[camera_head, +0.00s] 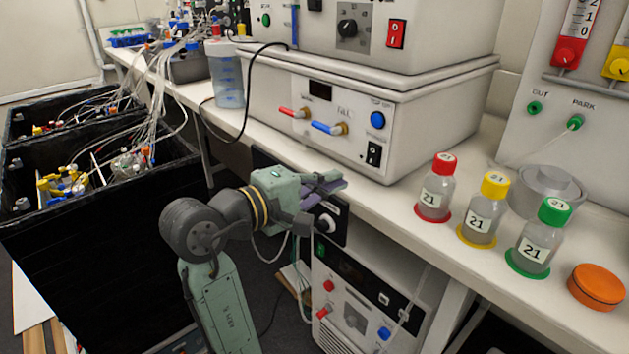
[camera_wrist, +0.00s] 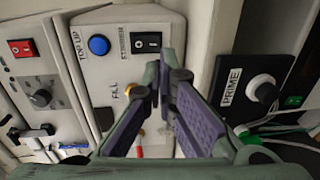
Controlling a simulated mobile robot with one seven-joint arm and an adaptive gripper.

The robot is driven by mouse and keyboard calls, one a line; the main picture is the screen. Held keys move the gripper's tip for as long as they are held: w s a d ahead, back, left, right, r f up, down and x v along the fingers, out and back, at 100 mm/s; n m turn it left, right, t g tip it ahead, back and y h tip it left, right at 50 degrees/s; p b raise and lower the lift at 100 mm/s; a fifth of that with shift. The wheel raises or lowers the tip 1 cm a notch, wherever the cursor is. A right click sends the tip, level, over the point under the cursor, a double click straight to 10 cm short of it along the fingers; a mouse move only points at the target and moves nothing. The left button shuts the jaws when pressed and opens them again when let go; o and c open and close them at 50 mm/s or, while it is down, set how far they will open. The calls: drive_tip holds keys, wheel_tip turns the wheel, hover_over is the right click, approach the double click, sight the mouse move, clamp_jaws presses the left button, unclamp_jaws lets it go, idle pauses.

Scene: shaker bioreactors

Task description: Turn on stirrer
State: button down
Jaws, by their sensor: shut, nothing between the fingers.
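A black rocker switch (camera_head: 374,155) sits at the lower right of the front panel of a white box (camera_head: 280,110) on the bench. In the wrist view the switch (camera_wrist: 146,42) has a small label beside it, which looks like STIRRER but is hard to read. I cannot tell which way the switch is set. My gripper (camera_head: 335,185) is in front of the bench edge, below and left of the switch and apart from it. In the wrist view my gripper (camera_wrist: 160,75) has its fingers together and empty, with the tips appearing just below the switch.
A blue TOP UP button (camera_head: 377,120) is above the switch. Red and blue valve handles (camera_head: 328,128) stick out to its left. A PRIME knob (camera_wrist: 262,90) is close to my gripper. Capped bottles (camera_head: 483,210) stand on the bench to the right.

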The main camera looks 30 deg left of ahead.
sight(370, 165)
drive_tip(key=p+x, duration=0.1)
drive_tip(key=x, duration=0.7)
drive_tip(key=shift+w+d+f, duration=0.15)
drive_tip(key=shift+w+f, duration=0.05)
drive_tip(key=shift+f, duration=0.05)
drive_tip(key=shift+w+t+b, duration=0.2)
drive_tip(key=shift+t+b, duration=0.2)
drive_tip(key=shift+t, duration=0.1)
drive_tip(key=shift+r, duration=0.15)
drive_tip(key=shift+s, duration=0.15)
